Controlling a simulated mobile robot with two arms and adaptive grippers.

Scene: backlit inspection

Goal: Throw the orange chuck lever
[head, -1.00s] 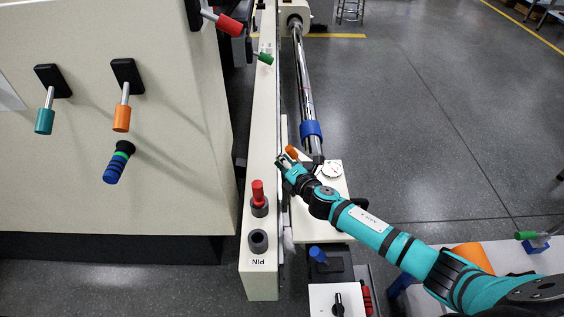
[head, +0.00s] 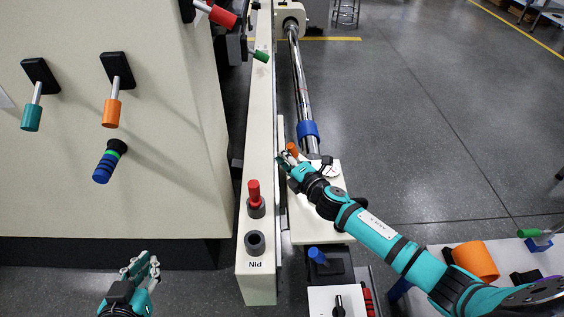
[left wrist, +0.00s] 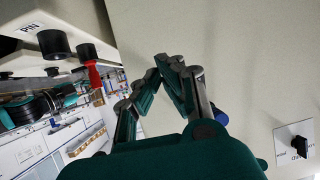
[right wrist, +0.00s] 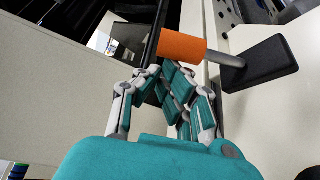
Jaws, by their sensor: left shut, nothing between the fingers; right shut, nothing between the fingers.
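An orange lever (head: 111,112) hangs from a black plate on the cream cabinet at left, beside a teal-handled lever (head: 32,116). A second orange handle (head: 292,148) shows at my right gripper (head: 286,158). I cannot tell by a label which one is the chuck lever. In the right wrist view, an orange handle (right wrist: 183,47) on a grey stem and black plate lies just beyond my right gripper (right wrist: 168,76), which is shut and empty; contact is unclear. My left gripper (head: 146,264) is shut and empty, low in front of the cabinet; it also shows in the left wrist view (left wrist: 170,65).
A blue ringed knob (head: 108,163) sticks out below the cabinet levers. A cream rail with a red pin (head: 254,195) and an empty PIN socket (head: 255,242) stands between my grippers. A blue knob (head: 318,255) and a black switch (head: 338,303) are lower right.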

